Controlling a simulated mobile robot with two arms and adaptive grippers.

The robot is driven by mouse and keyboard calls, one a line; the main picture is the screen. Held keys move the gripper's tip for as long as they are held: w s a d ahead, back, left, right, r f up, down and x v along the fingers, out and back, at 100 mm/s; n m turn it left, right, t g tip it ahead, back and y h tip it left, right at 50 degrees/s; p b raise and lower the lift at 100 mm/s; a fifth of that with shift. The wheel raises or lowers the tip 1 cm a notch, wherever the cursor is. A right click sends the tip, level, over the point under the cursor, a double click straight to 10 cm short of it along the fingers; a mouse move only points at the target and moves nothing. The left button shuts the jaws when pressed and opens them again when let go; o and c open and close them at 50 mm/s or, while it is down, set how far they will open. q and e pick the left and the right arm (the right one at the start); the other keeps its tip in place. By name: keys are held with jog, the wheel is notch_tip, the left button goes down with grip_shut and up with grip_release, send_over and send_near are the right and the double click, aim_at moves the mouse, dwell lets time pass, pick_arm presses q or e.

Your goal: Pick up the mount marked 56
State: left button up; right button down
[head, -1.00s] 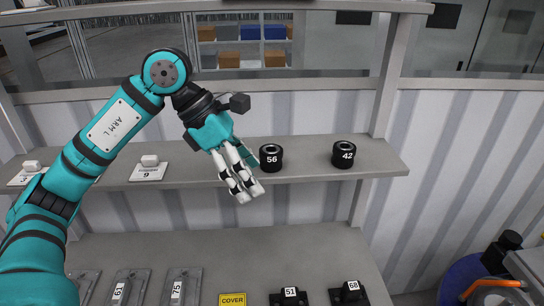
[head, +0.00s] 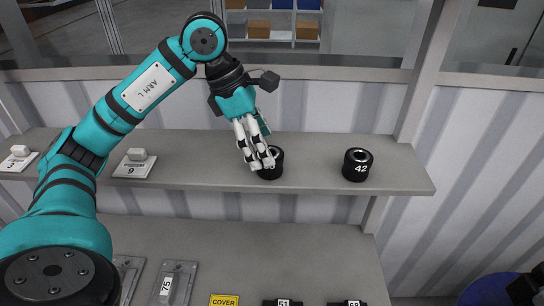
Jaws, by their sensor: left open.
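The mount marked 56 (head: 275,170) is a short black cylinder with a hollow top, standing on the upper grey shelf. Its label is mostly hidden behind my left gripper (head: 262,164). The gripper's pale fingertips are in front of the mount and at its left side in the picture. The gripper looks open, with nothing between the fingers. I cannot tell whether a finger touches the mount.
A similar black mount marked 42 (head: 357,165) stands to the right on the shelf (head: 315,178). White tagged pieces, one marked 9 (head: 136,163), lie to the left. The lower surface holds a plate marked 75 (head: 174,284), a yellow COVER label (head: 224,300) and black parts.

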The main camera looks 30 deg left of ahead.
aim_at(274, 172)
pick_arm(q)
jog(key=p+x, duration=0.1)
jog(key=x, duration=0.2)
jog(key=shift+w+f+p, duration=0.1)
jog(key=shift+f+p, duration=0.2)
jog(key=shift+f, duration=0.05)
jog(key=shift+w+f, duration=0.25)
jog(key=shift+f, duration=0.25)
jog(key=shift+s, duration=0.1)
jog(key=c, duration=1.6)
jog(key=shift+r, duration=0.1)
grip_shut()
pick_arm(e)
jog(key=shift+s+r, duration=0.2)
jog(key=shift+r, duration=0.3)
jog(key=shift+s+r, duration=0.2)
jog(key=shift+r, duration=0.3)
jog(key=shift+w, duration=0.15)
